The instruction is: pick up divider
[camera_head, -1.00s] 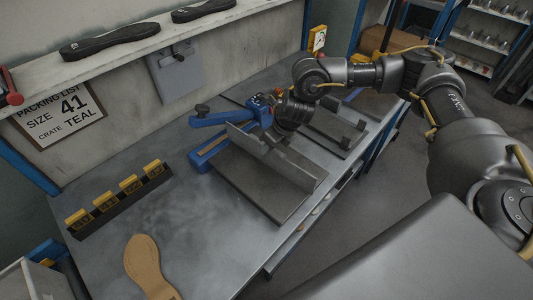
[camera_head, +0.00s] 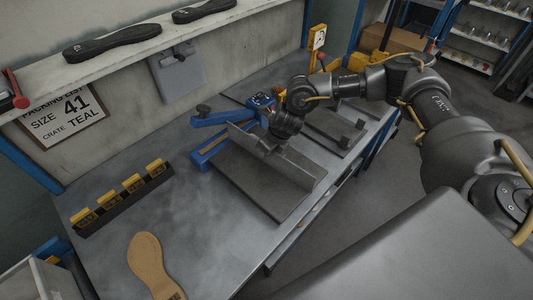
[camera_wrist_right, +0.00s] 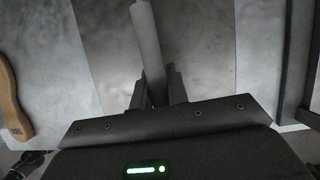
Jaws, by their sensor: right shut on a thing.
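The divider (camera_head: 290,166) is a long thin grey plate standing on edge along a flat dark grey board (camera_head: 240,182) on the bench. My right gripper (camera_head: 265,146) comes down from above onto the middle of its upper edge. In the right wrist view the divider (camera_wrist_right: 148,40) shows nearly edge-on as a light grey bar running between the fingers of the right gripper (camera_wrist_right: 155,88), which is shut on it. I cannot tell whether the divider's lower edge touches the board. My left gripper is in neither view.
A blue lever clamp (camera_head: 213,119) stands close behind the divider. A second board with a dark bracket (camera_head: 345,138) lies to the right. A black rack with yellow tags (camera_head: 125,198) and a tan sole (camera_head: 148,262) lie left. The bench front between them is clear.

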